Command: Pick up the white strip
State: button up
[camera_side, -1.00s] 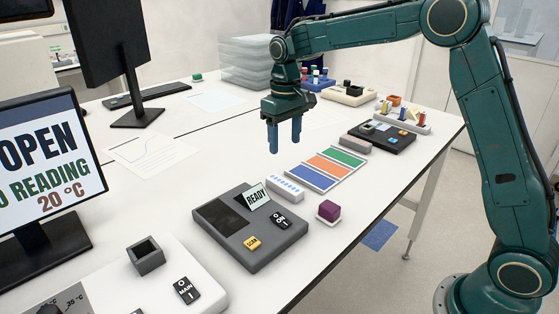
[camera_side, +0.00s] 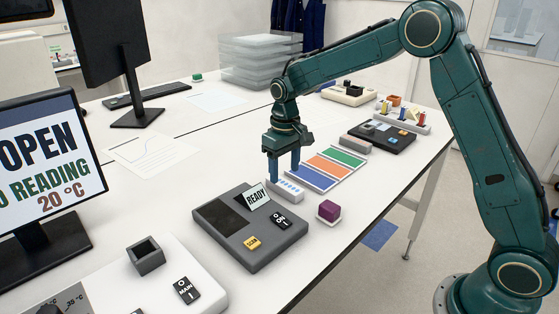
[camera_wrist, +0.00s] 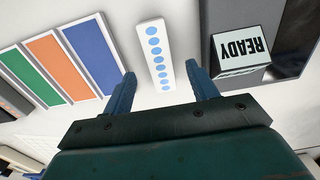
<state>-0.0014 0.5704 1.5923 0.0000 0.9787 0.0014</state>
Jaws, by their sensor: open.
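The white strip (camera_side: 287,190) is a small white block with a row of blue dots on top. It lies on the white table between the dark grey device and the coloured panel. My gripper (camera_side: 284,180) is open, fingers pointing down, just over the strip in the side view. In the wrist view the strip (camera_wrist: 156,56) shows ahead of the gap between the two blue fingertips (camera_wrist: 157,80), with a finger to each side of its near end. I cannot tell the exact height of the fingertips above the table. Nothing is held.
The grey device (camera_side: 250,228) with a READY sign (camera_side: 257,197) stands close in front of the strip. A panel with blue, orange and green fields (camera_side: 322,168) lies just behind it. A purple block (camera_side: 329,209) sits on a small base to the right.

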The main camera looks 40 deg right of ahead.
aim_at(284, 183)
jog(key=shift+f, duration=2.4)
jog(key=c, duration=1.1)
